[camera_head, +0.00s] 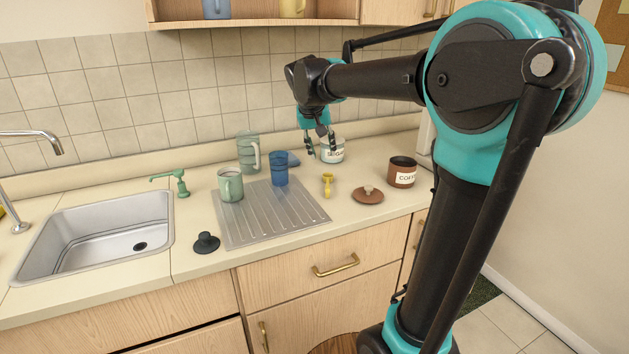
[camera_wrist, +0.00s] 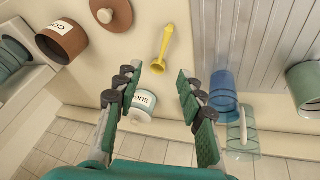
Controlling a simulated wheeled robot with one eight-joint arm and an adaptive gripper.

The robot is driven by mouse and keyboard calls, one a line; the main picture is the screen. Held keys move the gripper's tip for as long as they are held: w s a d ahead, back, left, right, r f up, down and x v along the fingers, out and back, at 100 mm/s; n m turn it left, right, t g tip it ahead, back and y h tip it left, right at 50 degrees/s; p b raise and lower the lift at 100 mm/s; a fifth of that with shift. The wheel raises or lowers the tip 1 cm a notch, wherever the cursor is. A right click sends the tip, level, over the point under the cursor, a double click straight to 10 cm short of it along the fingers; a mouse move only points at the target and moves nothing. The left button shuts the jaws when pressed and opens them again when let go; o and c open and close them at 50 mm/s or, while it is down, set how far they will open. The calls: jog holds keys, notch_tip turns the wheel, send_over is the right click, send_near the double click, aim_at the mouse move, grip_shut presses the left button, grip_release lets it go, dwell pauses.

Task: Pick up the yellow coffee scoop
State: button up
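The yellow coffee scoop (camera_head: 327,184) lies on the counter just right of the ribbed metal drainboard. It also shows in the wrist view (camera_wrist: 165,48), near the top middle, beyond my fingertips. My gripper (camera_head: 320,150) hangs over the counter near the back wall, above and behind the scoop, by the sugar canister. In the wrist view my gripper (camera_wrist: 158,82) has its two fingers spread wide apart with nothing held between them. The scoop is apart from both fingers and fully in sight.
A white sugar canister (camera_head: 333,153), a brown coffee canister (camera_head: 402,172) and its lid (camera_head: 368,194) stand around the scoop. A blue cup (camera_head: 279,169), a green mug (camera_head: 230,186) and a clear pitcher (camera_head: 248,152) are to the left. The sink (camera_head: 95,238) is far left.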

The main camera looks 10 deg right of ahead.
send_over(327, 183)
jog(key=s, duration=0.2)
jog(key=f, duration=0.6)
jog(key=a+f, duration=0.1)
jog(key=f, duration=0.3)
jog(key=shift+w, duration=0.1)
jog(key=shift+s+x, duration=0.2)
jog(key=shift+x, duration=2.55)
jog(key=shift+a+f, duration=0.1)
jog(key=shift+a, duration=0.05)
grip_shut()
